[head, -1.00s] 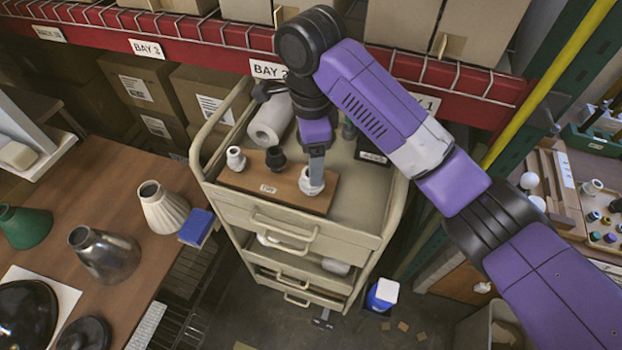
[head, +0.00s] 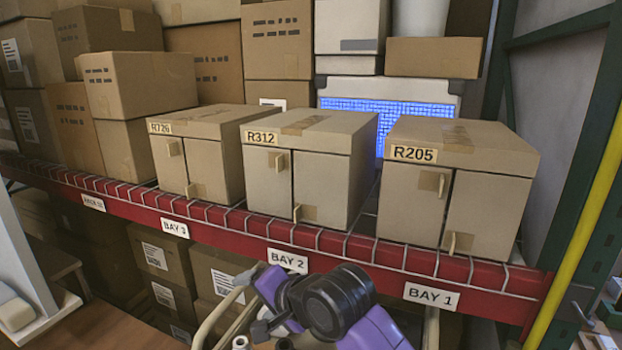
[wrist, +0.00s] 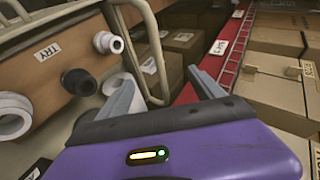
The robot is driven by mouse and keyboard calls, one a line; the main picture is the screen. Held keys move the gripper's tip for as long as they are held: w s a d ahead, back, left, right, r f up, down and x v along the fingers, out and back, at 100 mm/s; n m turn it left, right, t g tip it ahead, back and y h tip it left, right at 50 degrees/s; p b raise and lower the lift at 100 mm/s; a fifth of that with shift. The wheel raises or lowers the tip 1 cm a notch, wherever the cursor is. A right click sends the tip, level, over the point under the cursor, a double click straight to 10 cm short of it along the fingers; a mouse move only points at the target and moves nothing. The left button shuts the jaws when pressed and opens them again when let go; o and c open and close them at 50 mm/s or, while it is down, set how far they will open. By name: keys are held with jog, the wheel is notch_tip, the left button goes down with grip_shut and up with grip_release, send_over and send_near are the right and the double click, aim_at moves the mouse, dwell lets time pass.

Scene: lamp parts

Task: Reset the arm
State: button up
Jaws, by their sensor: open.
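My gripper (wrist: 163,92) shows in the wrist view with its two grey fingers spread wide and nothing between them. It is over the cart, facing the shelf. A wooden board (wrist: 50,75) with a "TRY" label is at the left of the wrist view. It bears a white socket (wrist: 108,42), a black socket (wrist: 80,82) and another white socket (wrist: 14,115). A further white part is half hidden behind my left finger. In the head view, my purple and black arm is folded low in the middle, and my fingertips are not visible there.
A red shelf beam (head: 340,246) runs across the head view. Boxes R726 (head: 200,150), R312 (head: 310,165) and R205 (head: 455,190) stand on the shelf. The cart's rail (wrist: 150,30) is close ahead of my fingers. A yellow post (head: 580,200) stands at right.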

jog(key=s+d+f+n+t+h+b, duration=0.1)
jog(key=s+d+f+t+h+b, duration=0.15)
jog(key=s+d+t, duration=0.55)
jog(key=s+d+f+n+t+h+b, duration=0.1)
jog(key=s+d+f+t+h, duration=0.2)
jog(key=s+d, duration=0.95)
jog(key=s+d+f+n+g+b, duration=0.1)
jog(key=s+d+f, duration=0.2)
jog(key=s, duration=0.6)
jog(key=s+d+f+n+g+h+b, duration=0.1)
jog(key=s+d+f, duration=0.2)
jog(key=s, duration=0.5)
jog(key=s+d+f+n+g+h+b, duration=0.1)
jog(key=s+d+f, duration=0.3)
jog(key=s, duration=0.5)
jog(key=shift+s+n+g, duration=0.3)
jog(key=shift+n+g, duration=0.1)
jog(key=shift+g, duration=0.1)
